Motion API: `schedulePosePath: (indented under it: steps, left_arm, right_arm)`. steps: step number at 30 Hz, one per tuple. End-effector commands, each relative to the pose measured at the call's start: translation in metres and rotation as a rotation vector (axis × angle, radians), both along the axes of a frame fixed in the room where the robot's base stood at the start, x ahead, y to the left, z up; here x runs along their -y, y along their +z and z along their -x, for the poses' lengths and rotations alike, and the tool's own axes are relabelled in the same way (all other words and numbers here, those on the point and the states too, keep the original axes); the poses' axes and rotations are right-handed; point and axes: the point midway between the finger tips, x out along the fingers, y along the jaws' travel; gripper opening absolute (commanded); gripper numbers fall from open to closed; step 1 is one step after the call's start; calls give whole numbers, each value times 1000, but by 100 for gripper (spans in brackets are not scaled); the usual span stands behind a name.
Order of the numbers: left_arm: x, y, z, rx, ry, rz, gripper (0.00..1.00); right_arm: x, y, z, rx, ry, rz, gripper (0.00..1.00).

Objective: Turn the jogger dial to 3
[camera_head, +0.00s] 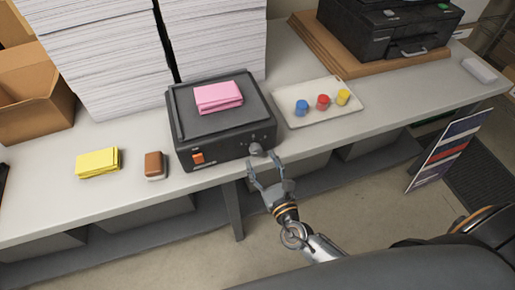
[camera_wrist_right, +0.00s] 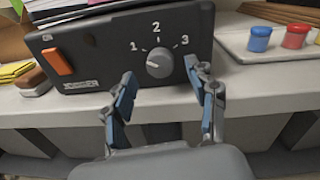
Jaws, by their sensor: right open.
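The jogger (camera_head: 220,120) is a black box on the bench with pink sheets (camera_head: 218,97) on its flat top. Its round grey dial (camera_wrist_right: 159,64) is on the front panel, with the numbers 1, 2 and 3 around it. A small light mark shows on the dial's left side, toward the 1 side. In the head view the dial (camera_head: 256,149) is at the panel's right end. My right gripper (camera_head: 265,168) is open and empty in front of it. In the right wrist view the fingers (camera_wrist_right: 160,88) stand to either side, below the dial, apparently apart from it. My left gripper is out of view.
An orange switch (camera_wrist_right: 57,62) is on the panel's left. Yellow pads (camera_head: 98,162) and a brown-topped block (camera_head: 155,165) lie left of the jogger. A tray (camera_head: 320,117) with blue, red and yellow pots stands right. Paper stacks (camera_head: 105,60) rise behind.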

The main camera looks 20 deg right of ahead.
Motion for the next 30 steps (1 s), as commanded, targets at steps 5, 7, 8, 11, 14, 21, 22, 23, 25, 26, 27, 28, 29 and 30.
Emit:
schedulePosePath:
  steps: [5, 7, 8, 11, 14, 21, 22, 23, 25, 26, 27, 28, 29, 30]
  left_arm:
    - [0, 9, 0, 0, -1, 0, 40]
    - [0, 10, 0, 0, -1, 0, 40]
    - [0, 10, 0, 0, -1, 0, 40]
    - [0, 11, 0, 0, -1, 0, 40]
    - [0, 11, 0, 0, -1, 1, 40]
    - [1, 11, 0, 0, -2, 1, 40]
    - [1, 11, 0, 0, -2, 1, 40]
    - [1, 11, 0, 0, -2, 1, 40]
    - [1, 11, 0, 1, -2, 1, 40]
    - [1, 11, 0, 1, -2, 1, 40]
    - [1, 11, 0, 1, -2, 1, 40]
    - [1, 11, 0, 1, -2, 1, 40]
    - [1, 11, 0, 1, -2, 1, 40]
    - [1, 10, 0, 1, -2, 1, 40]
  right_arm:
    - [-2, 1, -28, 0, -1, 0, 58]
    - [-3, 1, -34, 0, 0, -1, 58]
    - [-3, 1, -36, 0, 0, -1, 58]
    - [-3, 0, -40, -1, 0, -1, 58]
    - [-3, -1, -41, -1, 0, -1, 58]
    - [-3, -1, -41, -1, 0, -1, 43]
    - [-3, -1, -41, -1, 0, -1, 37]
    - [-3, -1, -41, -1, 0, -1, 31]
    - [-3, -1, -41, -1, 0, -1, 17]
    - [-3, -1, -41, -1, 0, -1, 11]
    - [-3, -1, -41, -1, 0, -1, 3]
    - [-3, -1, -41, -1, 0, -1, 3]
    - [-3, -1, -41, -1, 0, -1, 3]
    - [-3, -1, -41, -1, 0, -2, 3]
